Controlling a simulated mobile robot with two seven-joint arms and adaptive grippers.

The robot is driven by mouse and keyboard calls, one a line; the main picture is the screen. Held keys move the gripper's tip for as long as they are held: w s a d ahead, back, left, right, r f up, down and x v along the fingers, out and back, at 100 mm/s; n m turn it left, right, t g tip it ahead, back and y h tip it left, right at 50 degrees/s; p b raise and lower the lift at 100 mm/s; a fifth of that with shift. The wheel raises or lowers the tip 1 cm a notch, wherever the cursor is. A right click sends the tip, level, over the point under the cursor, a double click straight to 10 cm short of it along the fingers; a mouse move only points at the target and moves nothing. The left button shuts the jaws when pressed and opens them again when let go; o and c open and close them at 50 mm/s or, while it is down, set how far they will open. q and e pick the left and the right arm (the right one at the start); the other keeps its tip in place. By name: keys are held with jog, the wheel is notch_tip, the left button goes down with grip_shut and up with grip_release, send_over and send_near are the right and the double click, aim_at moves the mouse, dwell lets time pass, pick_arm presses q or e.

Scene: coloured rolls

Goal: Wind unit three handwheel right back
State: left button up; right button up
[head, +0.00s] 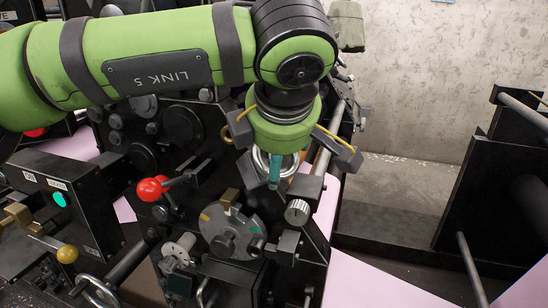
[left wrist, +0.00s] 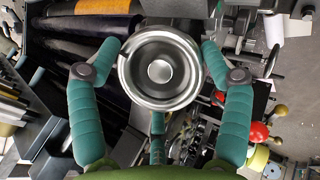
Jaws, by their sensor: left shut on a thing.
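A shiny chrome handwheel (left wrist: 160,70) with a dished face and a round hub fills the upper middle of the left wrist view. In the head view only a bright curved part of the handwheel (head: 260,164) shows under my left gripper (head: 275,172). The teal fingers of my left gripper (left wrist: 160,52) stand on both sides of the wheel's rim, with another finger below it. The gripper is shut on the wheel. The arm and wrist hide most of the wheel in the head view. My right gripper is in neither view.
A red-knobbed lever (head: 153,188) and a grey dial disc (head: 230,226) are on the black machine left of and below the gripper. A control box with a green button (head: 60,199) is at left. A dark machine frame (head: 490,190) stands at right, past an open floor gap.

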pick_arm(q)
jog(key=shift+s+d+f, duration=0.1)
jog(key=shift+s+d, duration=0.1)
jog(key=shift+d, duration=0.1)
jog(key=o, duration=1.1)
jog(key=shift+w+d, duration=0.15)
jog(key=shift+d, duration=0.15)
jog(key=shift+a+r, duration=0.15)
jog(key=shift+r, duration=0.15)
jog(key=v, duration=1.1)
jog(key=shift+s+r, duration=0.2)
jog(key=shift+s, duration=0.2)
